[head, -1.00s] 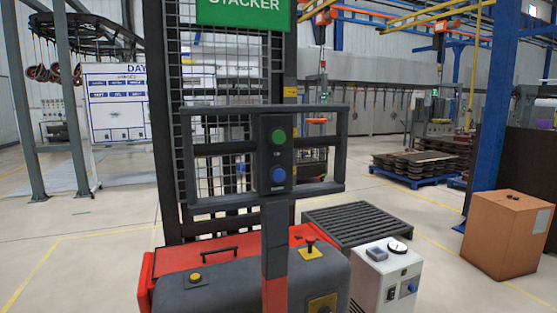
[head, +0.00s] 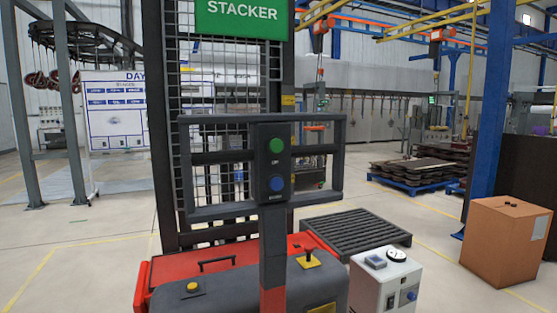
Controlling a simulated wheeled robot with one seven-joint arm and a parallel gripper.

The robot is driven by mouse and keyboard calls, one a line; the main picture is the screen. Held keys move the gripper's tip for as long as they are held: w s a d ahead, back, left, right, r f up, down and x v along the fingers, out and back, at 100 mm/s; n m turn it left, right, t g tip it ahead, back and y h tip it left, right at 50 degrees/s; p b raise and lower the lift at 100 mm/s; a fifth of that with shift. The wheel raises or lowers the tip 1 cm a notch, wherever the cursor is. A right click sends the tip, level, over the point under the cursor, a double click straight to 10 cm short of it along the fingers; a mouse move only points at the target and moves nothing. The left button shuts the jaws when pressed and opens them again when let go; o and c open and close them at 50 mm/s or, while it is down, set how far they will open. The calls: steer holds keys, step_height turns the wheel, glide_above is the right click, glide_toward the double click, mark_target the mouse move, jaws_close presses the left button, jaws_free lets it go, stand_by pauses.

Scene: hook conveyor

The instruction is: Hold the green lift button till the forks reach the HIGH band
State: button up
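The green lift button (head: 277,145) is the upper button on the dark control head of the stacker's tiller (head: 273,220). A blue button (head: 277,183) sits below it. Nothing touches either button. The stacker (head: 225,258) has a red and dark grey body, with a mesh-covered mast (head: 172,130) behind the tiller and a green STACKER sign (head: 242,17) on top. I cannot make out the forks or a HIGH band in this view. My gripper is not in view.
A white box with a gauge (head: 383,285) stands right of the stacker. A dark slatted platform (head: 356,230) lies behind it. A brown carton (head: 505,240) and a blue post (head: 488,120) are at the right. Floor at the left is open.

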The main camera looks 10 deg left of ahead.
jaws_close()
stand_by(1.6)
